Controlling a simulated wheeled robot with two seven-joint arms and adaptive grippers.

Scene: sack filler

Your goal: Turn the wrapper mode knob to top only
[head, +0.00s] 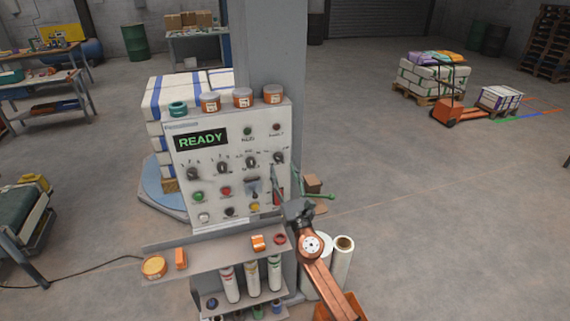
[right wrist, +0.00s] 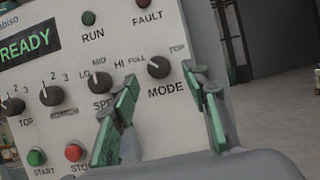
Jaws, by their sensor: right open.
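The grey control panel (head: 223,190) carries a row of black knobs. The mode knob (right wrist: 158,67) is the rightmost, with FULL at its upper left and TOP at its upper right. Its pale pointer mark seems to point up-left, toward FULL. In the head view the mode knob (head: 278,157) sits at the panel's upper right. My right gripper (head: 279,178) is just below it. In the right wrist view my right gripper (right wrist: 160,78) is open, its green fingers either side of the knob and apart from it. My left gripper is out of view.
The speed knob (right wrist: 103,83) is close to the left finger. A shelf (head: 205,262) with small orange items is below.

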